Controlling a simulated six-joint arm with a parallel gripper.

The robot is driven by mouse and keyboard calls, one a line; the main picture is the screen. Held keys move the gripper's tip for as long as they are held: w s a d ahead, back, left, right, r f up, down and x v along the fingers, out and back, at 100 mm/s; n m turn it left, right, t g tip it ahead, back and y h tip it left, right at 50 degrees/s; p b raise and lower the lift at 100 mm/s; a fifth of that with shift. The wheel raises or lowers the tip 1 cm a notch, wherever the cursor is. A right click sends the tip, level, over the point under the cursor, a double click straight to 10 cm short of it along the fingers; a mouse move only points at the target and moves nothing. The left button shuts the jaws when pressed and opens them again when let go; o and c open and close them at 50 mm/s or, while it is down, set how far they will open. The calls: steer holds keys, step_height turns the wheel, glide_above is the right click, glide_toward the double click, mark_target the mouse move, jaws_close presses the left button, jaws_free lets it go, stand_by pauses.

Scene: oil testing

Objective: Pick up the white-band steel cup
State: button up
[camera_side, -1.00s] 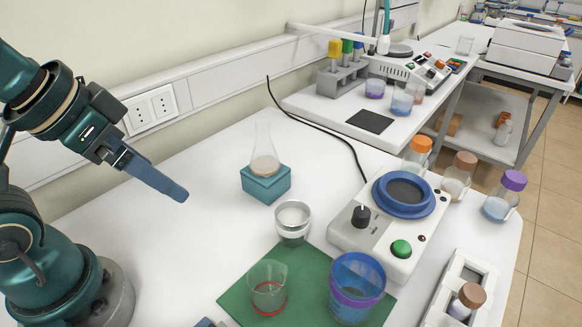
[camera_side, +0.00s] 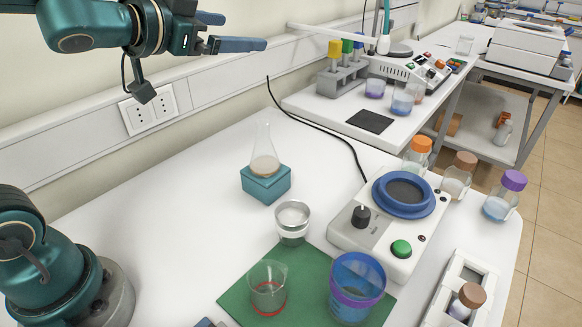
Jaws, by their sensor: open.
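The white-band steel cup (camera_side: 292,223) stands upright on the white table at the back edge of the green mat (camera_side: 310,260). It is a small metallic cup with a pale band. My gripper (camera_side: 245,30) is at the upper left, high above the table and well away from the cup. Its fingers are apart and point to the right, with nothing between them.
A glass beaker with a red ring (camera_side: 268,288) and a blue cup (camera_side: 356,287) stand on the mat. A flask (camera_side: 264,150) sits on a teal block (camera_side: 266,184) behind the cup. A hotplate (camera_side: 390,225) stands to the right. The table's left middle is clear.

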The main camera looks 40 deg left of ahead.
steer(key=w+d+m+h, duration=0.2)
steer(key=d+h, duration=0.1)
steer(key=m+g+h, duration=0.7)
steer(key=g+h, duration=0.1)
steer(key=h, duration=0.2)
glide_above(285, 217)
steer(key=s, duration=0.2)
step_height(285, 217, down, 10)
steer(key=f, duration=1.6)
steer(key=shift+w+d, duration=0.2)
steer(key=shift+d, duration=0.1)
steer(key=shift+w+d+f, duration=0.15)
steer(key=shift+d+f, duration=0.15)
steer(key=shift+f, duration=0.05)
steer(key=shift+x, duration=2.2)
steer(key=c, duration=1.5)
